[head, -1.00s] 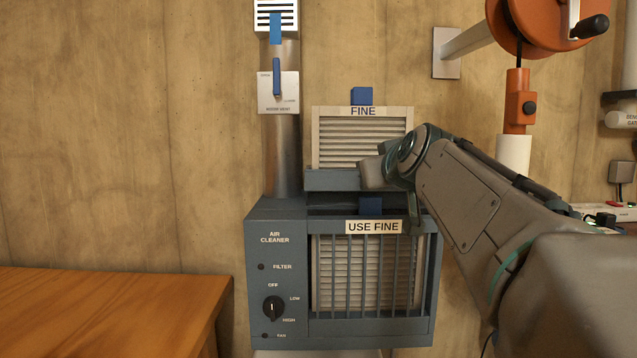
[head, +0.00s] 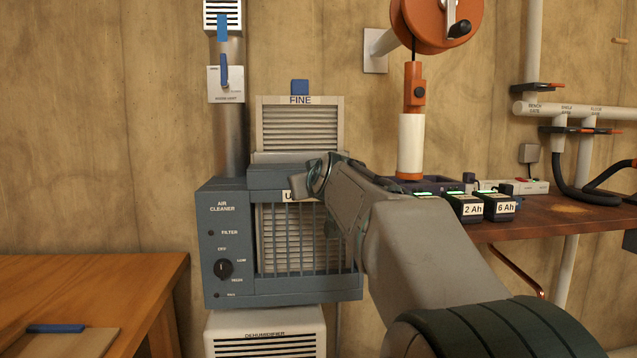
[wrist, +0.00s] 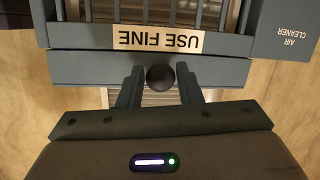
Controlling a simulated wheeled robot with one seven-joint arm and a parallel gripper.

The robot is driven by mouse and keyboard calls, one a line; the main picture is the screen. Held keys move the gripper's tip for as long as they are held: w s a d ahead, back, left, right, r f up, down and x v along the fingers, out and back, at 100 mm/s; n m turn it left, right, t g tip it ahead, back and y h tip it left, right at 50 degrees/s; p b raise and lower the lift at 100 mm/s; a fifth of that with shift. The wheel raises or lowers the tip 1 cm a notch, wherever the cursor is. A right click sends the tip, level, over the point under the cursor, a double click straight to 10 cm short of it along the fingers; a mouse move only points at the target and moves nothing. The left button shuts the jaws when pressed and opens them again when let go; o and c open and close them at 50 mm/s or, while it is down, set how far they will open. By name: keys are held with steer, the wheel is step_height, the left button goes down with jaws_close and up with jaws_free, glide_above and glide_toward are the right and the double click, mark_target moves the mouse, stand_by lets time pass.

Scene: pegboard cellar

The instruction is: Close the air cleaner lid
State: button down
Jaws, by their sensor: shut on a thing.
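The grey-blue air cleaner (head: 225,262) hangs on the wall above a dehumidifier. Its lid (head: 272,178) lies across the top, just above the "USE FINE" label, which my arm partly hides in the head view. In the wrist view, upside down, the lid (wrist: 85,70) runs along the label (wrist: 158,39) and looks flush or nearly so. A round dark knob (wrist: 160,77) on the lid's front sits between my fingers. My gripper (wrist: 160,92) is shut on this knob; it also shows at the lid's right in the head view (head: 305,182). A pale filter shows behind the front bars.
A spare "FINE" filter (head: 298,130) with a blue tab stands above and behind the lid. A metal duct (head: 229,130) rises at the left. A wooden table (head: 90,285) is at left. A bench (head: 560,222) with battery packs (head: 465,207) is at right, beneath an orange reel (head: 435,20).

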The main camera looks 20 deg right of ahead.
steer(key=shift+w+f, duration=0.15)
steer(key=shift+f, duration=0.65)
steer(key=c, duration=1.5)
jaws_free()
steer(key=o, duration=0.4)
steer(key=shift+w+f, duration=0.15)
steer(key=shift+w, duration=0.05)
steer(key=shift+o, duration=0.2)
steer(key=p+v, duration=0.3)
steer(key=v, duration=1.1)
steer(key=shift+r, duration=0.4)
